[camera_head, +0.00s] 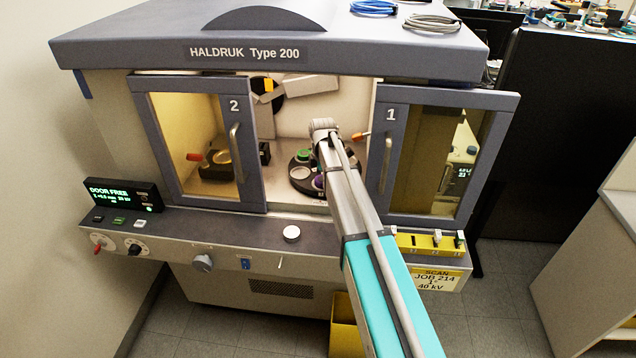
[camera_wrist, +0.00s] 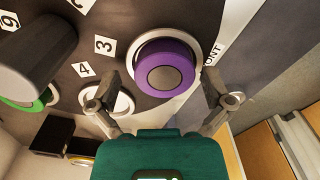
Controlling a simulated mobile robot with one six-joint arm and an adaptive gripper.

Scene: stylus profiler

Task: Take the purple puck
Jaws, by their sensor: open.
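The purple puck (camera_wrist: 165,68) sits in a pale ringed seat beside the label 3 on a dark round carousel (camera_wrist: 130,20) in the wrist view. In the head view the purple puck (camera_head: 318,182) shows only partly, beside my arm. My gripper (camera_wrist: 161,80) is open and empty, with one finger on each side of the puck's near part in the picture. I cannot tell whether the fingertips are level with the puck or still above it.
A green puck (camera_head: 303,154) stands farther back on the carousel. Two framed doors, 2 (camera_head: 236,150) and 1 (camera_head: 388,160), flank the chamber opening where my arm reaches in. A grey cylinder (camera_wrist: 38,60) stands at the wrist view's left.

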